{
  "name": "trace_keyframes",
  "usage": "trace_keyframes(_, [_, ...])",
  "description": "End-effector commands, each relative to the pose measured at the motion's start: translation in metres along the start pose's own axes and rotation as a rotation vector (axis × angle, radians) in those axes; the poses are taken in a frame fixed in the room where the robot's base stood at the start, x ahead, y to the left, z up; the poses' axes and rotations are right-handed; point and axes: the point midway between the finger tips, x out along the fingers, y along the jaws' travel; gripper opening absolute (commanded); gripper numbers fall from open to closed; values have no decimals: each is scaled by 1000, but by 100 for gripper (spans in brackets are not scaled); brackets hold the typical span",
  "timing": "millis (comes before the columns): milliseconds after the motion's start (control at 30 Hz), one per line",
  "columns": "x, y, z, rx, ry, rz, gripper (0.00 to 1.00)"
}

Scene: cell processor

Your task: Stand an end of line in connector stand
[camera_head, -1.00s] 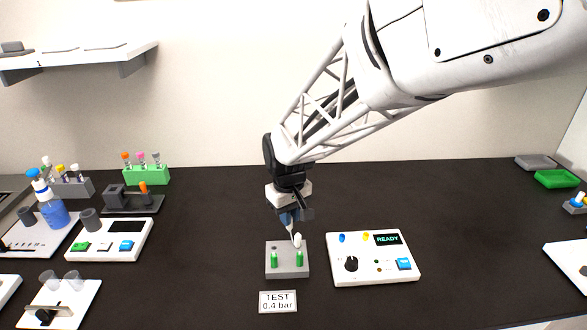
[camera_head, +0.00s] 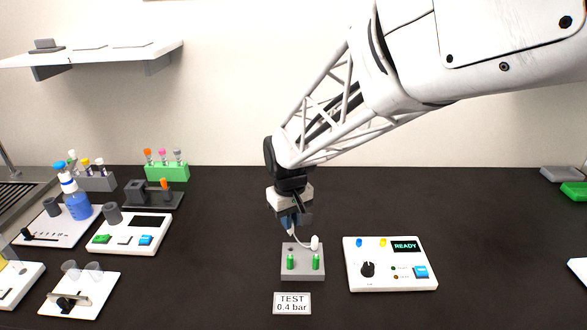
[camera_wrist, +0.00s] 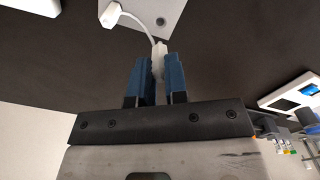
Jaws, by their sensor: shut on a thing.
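The connector stand (camera_head: 303,272) is a small grey block with two green pieces (camera_head: 290,261) standing at its front. My gripper (camera_head: 294,221) is just above the back of the stand. In the wrist view its blue fingers (camera_wrist: 161,80) are shut on a white end of line (camera_wrist: 159,57). A thin white tube curves from it to a white end piece (camera_wrist: 119,14), which also shows over the stand's back right in the head view (camera_head: 315,242). A round hole (camera_wrist: 160,22) shows in the stand's grey top. Whether the held end touches the stand, I cannot tell.
A white panel with a READY display (camera_head: 390,265) stands right of the stand. A TEST 0.4 bar card (camera_head: 292,303) lies in front. Tube racks, a blue bottle (camera_head: 77,206) and white devices are at the left. Dark table between is clear.

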Motion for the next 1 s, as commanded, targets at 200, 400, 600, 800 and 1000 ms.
trace_keyframes(200, [0, 0, 0, -73, 0, -1, 0])
trace_keyframes(400, [0, 0, 0, -186, 0, -2, 0])
trace_keyframes(600, [-1, 0, 0, -299, 0, -3, 0])
trace_keyframes(800, [11, 0, 0, -328, -3, -4, 0])
trace_keyframes(1000, [25, 0, 0, -327, -2, -4, 0])
